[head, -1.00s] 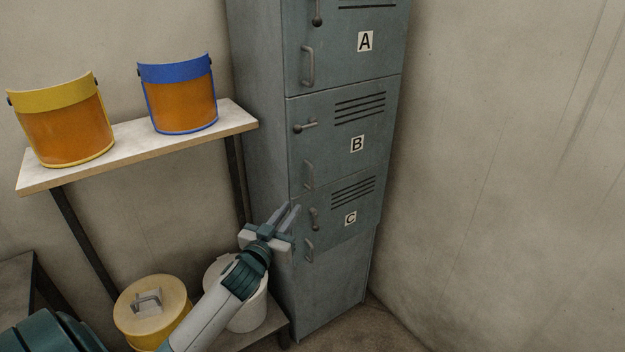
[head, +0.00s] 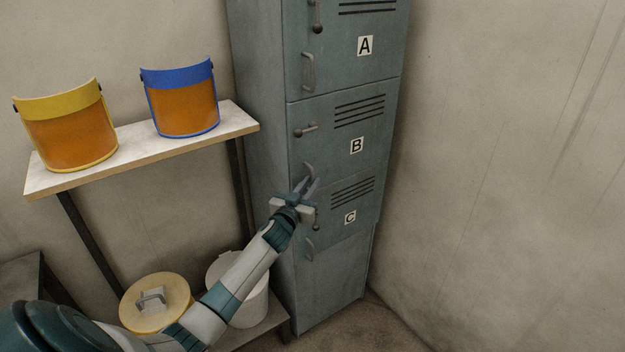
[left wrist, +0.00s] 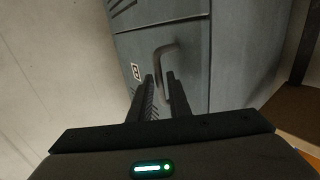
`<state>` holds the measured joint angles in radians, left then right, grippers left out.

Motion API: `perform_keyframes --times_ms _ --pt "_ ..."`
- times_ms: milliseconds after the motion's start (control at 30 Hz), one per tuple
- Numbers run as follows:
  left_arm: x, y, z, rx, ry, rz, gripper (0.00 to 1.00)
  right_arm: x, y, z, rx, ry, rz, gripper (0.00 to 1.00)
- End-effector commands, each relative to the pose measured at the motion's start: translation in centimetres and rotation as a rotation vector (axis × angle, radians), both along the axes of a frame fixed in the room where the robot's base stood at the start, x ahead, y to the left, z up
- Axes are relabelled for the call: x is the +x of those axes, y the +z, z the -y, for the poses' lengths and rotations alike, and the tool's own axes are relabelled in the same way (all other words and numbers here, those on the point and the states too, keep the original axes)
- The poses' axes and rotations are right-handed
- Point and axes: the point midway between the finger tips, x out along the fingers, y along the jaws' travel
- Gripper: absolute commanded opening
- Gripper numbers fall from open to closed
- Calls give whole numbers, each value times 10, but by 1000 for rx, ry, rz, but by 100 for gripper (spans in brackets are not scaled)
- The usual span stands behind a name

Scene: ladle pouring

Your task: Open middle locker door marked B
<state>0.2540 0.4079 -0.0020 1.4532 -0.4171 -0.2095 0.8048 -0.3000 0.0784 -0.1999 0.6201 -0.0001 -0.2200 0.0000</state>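The grey-green locker door B (head: 345,120) is the middle of the stacked doors, with a white B label (head: 356,145). It looks closed. Its latch lever (head: 306,129) lies horizontal, unlike the lever above. Its curved pull handle (head: 309,169) sits lower on the left edge. My left gripper (head: 308,184) is at the lower end of this handle, fingers pointing up at it. In the left wrist view, the fingers (left wrist: 160,80) are open with a narrow gap, and a bar handle (left wrist: 156,62) stands at and partly between the tips. Contact cannot be told. My right gripper is not in view.
Door A (head: 345,60) is above and door C (head: 340,205) below, its lever partly behind my gripper. Left of the locker, a shelf (head: 235,121) carries yellow (head: 68,135) and blue (head: 181,100) face shields. A wall closes the right side.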

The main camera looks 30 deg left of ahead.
Motion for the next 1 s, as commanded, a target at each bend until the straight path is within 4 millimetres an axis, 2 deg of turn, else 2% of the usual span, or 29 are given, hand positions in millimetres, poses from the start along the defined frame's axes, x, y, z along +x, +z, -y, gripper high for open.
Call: perform_keyframes --times_ms 200,600,667,700,1000 --pt "16 0 -3 -1 0 0 17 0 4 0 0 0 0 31" --pt "19 0 -3 -1 -1 0 17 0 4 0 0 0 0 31" --pt "19 0 -3 -1 -1 0 2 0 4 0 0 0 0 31" --pt "19 0 -3 0 -1 0 0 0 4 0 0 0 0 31" --pt "19 -1 -3 -1 3 0 0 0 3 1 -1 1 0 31"
